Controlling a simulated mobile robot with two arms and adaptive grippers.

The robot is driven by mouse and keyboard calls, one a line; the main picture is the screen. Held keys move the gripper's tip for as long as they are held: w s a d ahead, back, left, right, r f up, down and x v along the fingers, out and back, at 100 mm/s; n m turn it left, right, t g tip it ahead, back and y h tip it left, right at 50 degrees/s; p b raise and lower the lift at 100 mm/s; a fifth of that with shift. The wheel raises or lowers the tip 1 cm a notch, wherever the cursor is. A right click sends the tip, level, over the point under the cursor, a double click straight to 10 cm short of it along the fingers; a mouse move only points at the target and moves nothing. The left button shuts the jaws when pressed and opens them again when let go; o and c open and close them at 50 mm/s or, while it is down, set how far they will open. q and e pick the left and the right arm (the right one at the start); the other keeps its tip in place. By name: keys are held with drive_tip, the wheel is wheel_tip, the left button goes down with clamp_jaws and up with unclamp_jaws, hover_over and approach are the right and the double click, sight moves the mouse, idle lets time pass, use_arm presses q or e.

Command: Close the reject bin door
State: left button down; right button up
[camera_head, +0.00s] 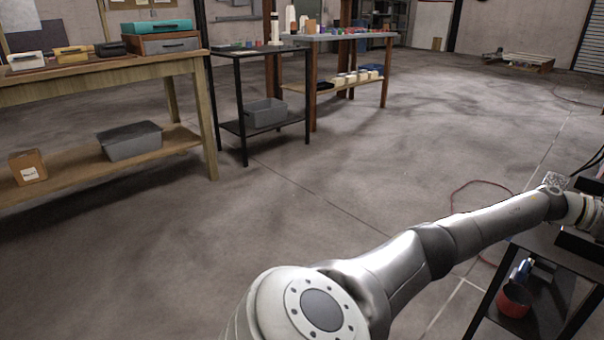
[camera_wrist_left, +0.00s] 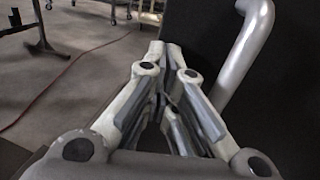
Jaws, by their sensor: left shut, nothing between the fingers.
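In the left wrist view, my left gripper (camera_wrist_left: 167,65) is shut, with its fingertips together and nothing between them. A dark flat panel (camera_wrist_left: 282,75) stands behind and to the right of the fingers. A thick grey bent handle (camera_wrist_left: 240,60) is fixed in front of this panel, just right of the fingertips. I cannot tell whether the fingers touch the panel or handle, or whether the panel is the reject bin door. In the head view one of my arms reaches to the right edge, and its gripper is out of frame. My right gripper is not in view.
A dark stand (camera_head: 560,262) with a red container (camera_head: 514,300) on its lower shelf is at the lower right, beside my arm. A red cable (camera_head: 455,195) lies on the floor. A wooden workbench (camera_head: 100,78) stands at the left. The middle floor is clear.

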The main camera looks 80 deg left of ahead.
use_arm(q)
drive_tip(key=shift+w+d+r, duration=0.25)
drive_tip(key=shift+d+r, duration=0.05)
drive_tip(key=shift+d, duration=0.15)
drive_tip(key=shift+r, duration=0.15)
drive_tip(key=v, duration=1.2)
drive_tip(key=shift+a+f, duration=0.35)
drive_tip(key=shift+f, duration=0.05)
drive_tip(key=shift+s+f, duration=0.1)
drive_tip(key=shift+s, duration=0.05)
